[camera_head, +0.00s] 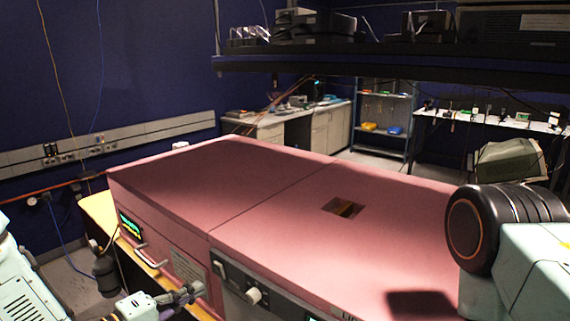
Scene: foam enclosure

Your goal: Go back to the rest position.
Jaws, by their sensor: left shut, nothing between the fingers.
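The pink foam enclosure (260,195) fills the middle of the view, with a seam across its flat top and a small square opening (343,208) in it. My left gripper (190,293) is low in front of the enclosure's front side, near the bottom edge. Its dark fingers are shut with nothing between them. My right arm shows at the right edge as a black round joint and a pale link over the enclosure's right end. My right gripper is outside the picture.
The enclosure's front has a handle (150,258), a green display (130,225) and a knob (254,296). It rests on a yellowish table (98,212). A dark overhead shelf (400,62) holds equipment. Cabinets (320,128) and a shelf rack (383,120) stand at the back.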

